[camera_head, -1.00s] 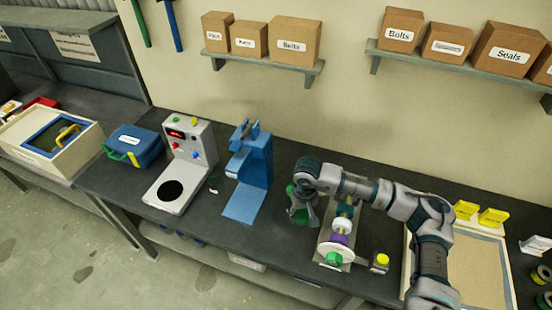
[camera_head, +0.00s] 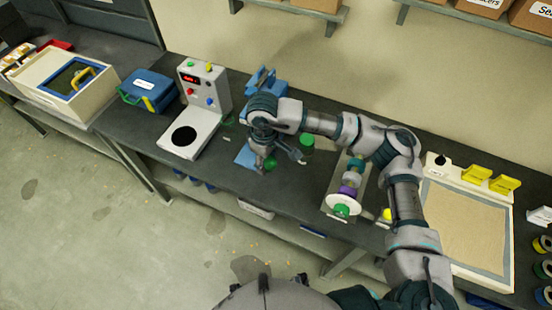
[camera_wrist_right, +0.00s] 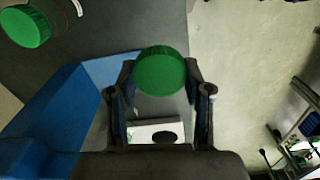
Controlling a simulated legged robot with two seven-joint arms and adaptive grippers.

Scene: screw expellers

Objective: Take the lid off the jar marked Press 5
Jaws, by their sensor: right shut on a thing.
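My right gripper (camera_head: 267,163) is shut on a green-lidded thing, with its ribbed round lid (camera_wrist_right: 160,70) between the fingers in the right wrist view. I cannot tell whether a jar body is under it. It is over or beside the base plate (camera_head: 245,156) of the blue stand (camera_head: 262,80), which my arm partly hides. Another green-lidded jar (camera_head: 307,143) stands on the bench behind and right of the gripper; its lid (camera_wrist_right: 25,26) shows in the right wrist view. No Press 5 mark is legible. My left gripper is not in view.
A grey device (camera_head: 203,110) with a black round plate stands left of the blue stand. A blue box (camera_head: 148,91) is further left. The small screw expeller (camera_head: 347,190) and a sand-coloured tray (camera_head: 470,220) are to the right. The bench's front edge is close.

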